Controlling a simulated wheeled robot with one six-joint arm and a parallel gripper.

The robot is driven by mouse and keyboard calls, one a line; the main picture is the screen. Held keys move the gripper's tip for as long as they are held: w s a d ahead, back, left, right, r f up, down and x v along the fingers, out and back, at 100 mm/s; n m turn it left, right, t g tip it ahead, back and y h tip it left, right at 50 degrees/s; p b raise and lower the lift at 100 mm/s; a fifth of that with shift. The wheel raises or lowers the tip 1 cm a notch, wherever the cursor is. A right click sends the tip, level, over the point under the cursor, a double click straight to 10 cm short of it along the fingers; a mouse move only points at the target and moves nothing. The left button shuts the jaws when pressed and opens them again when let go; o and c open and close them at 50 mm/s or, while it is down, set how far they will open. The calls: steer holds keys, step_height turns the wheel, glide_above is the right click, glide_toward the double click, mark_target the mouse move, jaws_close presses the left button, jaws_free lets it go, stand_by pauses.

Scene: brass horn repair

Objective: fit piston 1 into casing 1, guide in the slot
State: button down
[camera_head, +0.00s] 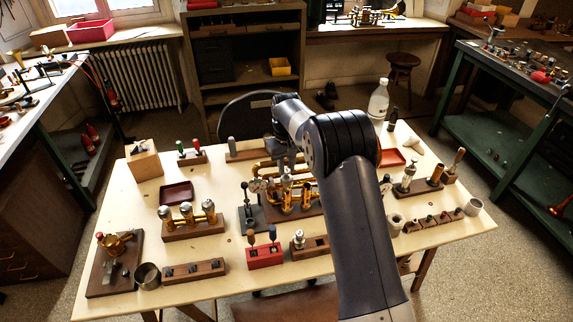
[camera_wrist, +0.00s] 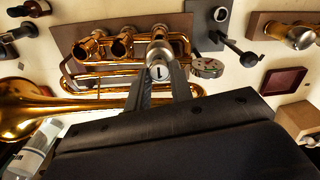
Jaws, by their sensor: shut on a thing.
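My gripper (camera_wrist: 154,92) is shut on piston 1 (camera_wrist: 159,73), a silver cylinder whose cap bears a "1"; it also shows upright in the head view (camera_head: 287,181). The brass horn (camera_wrist: 100,72) lies on a dark board, with open casings in a row. Two casings, a left one (camera_wrist: 88,47) and a middle one (camera_wrist: 122,45), show open mouths. The piston is in line with the right end of that row and covers the casing there, so I cannot tell how deep it sits. The guide and slot are hidden. In the head view my arm hides part of the horn (camera_head: 294,207).
A round dial gauge (camera_wrist: 208,68) stands close to the piston. A rack with several brass-and-silver pistons (camera_head: 188,229), a red tool block (camera_head: 265,256) and a dark red tray (camera_head: 177,193) are on the bench. Bare bench top (camera_head: 235,262) shows between them.

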mark_target(287, 170)
steer(key=shift+f+b, duration=0.75)
steer(key=shift+f, duration=0.8)
steer(key=c, duration=1.2)
jaws_free()
steer(key=shift+o, duration=0.2)
step_height(287, 170, up, 11)
steer(key=shift+f+b, duration=0.1)
steer(key=shift+b, duration=0.6)
step_height(287, 170, down, 11)
steer(key=shift+r+p, duration=0.1)
steer(key=shift+p, duration=0.7)
steer(key=shift+r, duration=0.55)
steer(key=shift+f, duration=0.15)
